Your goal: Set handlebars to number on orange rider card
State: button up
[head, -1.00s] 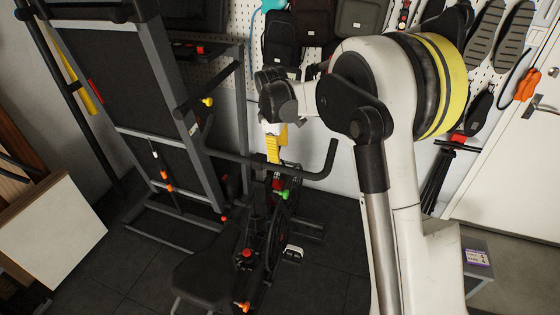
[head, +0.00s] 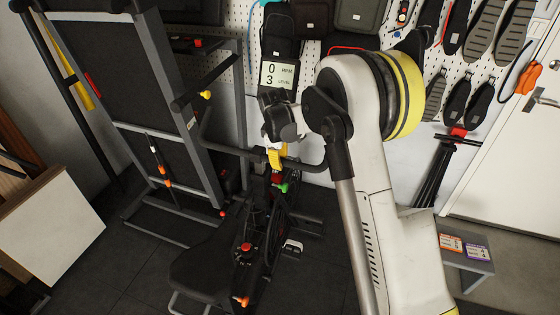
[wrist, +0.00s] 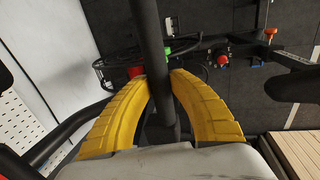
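The exercise bike's black handlebars (head: 226,146) stand at the centre of the head view. My gripper (head: 276,158) is at their middle, largely hidden behind my wrist. In the wrist view, the two yellow fingers (wrist: 160,80) straddle a black tube (wrist: 151,35), with the tips close to both sides; firm contact cannot be told. The orange rider card (head: 450,243) lies beside a purple card (head: 477,247) on a grey bench (head: 470,266) at right. Their print is too small to read. No handlebar scale is readable.
The bike's display (head: 279,76) reads 0 RPM and level 3. A treadmill (head: 110,80) stands folded close on the left. The bike seat (head: 205,268) is in front. A pegboard with hanging gear is behind. Dark floor (head: 330,275) is open to the bike's right.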

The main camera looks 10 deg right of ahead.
grip_shut()
jog(key=shift+r, duration=0.15)
notch_tip(320, 180, up, 9)
jog(key=p, duration=0.4)
jog(key=shift+r, duration=0.1)
jog(key=o, duration=0.8)
grip_release()
jog(key=shift+r, duration=0.1)
jog(key=r, duration=0.4)
jog(key=s+a+r, duration=0.1)
jog(key=r, duration=0.2)
jog(key=s+r, duration=0.1)
jog(key=r, duration=0.3)
jog(key=shift+a+r, duration=0.15)
jog(key=shift+r, duration=0.15)
